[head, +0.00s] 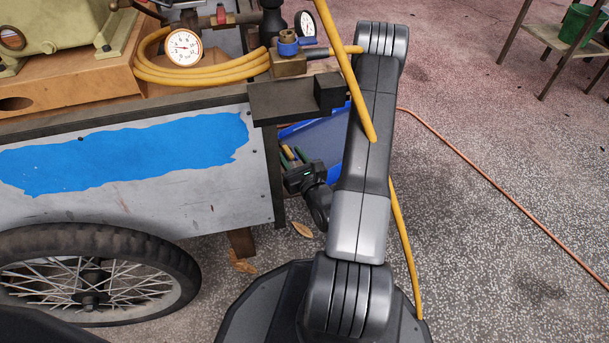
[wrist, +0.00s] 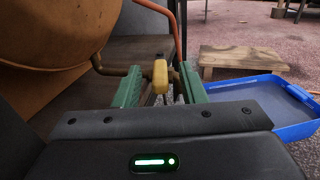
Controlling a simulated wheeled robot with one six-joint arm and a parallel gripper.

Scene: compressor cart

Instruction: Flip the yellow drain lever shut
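The yellow drain lever (wrist: 160,76) shows in the wrist view as a small upright yellow handle beside a brass-coloured pipe (wrist: 112,70). My gripper (wrist: 160,82) has two green fingers standing apart, one on each side of the lever. Gaps show between the lever and both fingers, so I see no grip on it. How deep the lever sits between the fingers is hard to tell. In the head view my gripper (head: 289,156) reaches under the cart's right end, and the lever is hidden there.
An orange-brown rounded tank (wrist: 60,30) fills the upper left of the wrist view. A blue tray (wrist: 262,112) lies at right near a low wooden stand (wrist: 235,62). In the head view, the cart's dark ledge (head: 285,102) overhangs my gripper, and yellow hose (head: 345,70) hangs across my arm.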

